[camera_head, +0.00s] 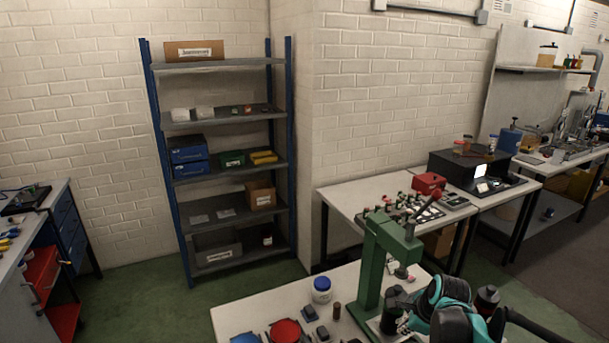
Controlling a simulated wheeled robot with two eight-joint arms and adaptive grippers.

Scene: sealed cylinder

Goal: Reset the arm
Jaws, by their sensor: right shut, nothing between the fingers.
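My right arm, black and teal, comes in at the bottom right of the head view. My right gripper (396,308) is shut and empty, just right of the lower part of a green press-like stand (373,262). From this angle I cannot tell whether it touches the stand. My left arm and left gripper are not in view.
The white table (255,310) in front holds a white jar with a blue lid (321,290), a red round dish (286,331) and small dark parts. Behind are a bench with a red box (428,182) and a blue-framed shelf (222,119). Green floor lies open at left.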

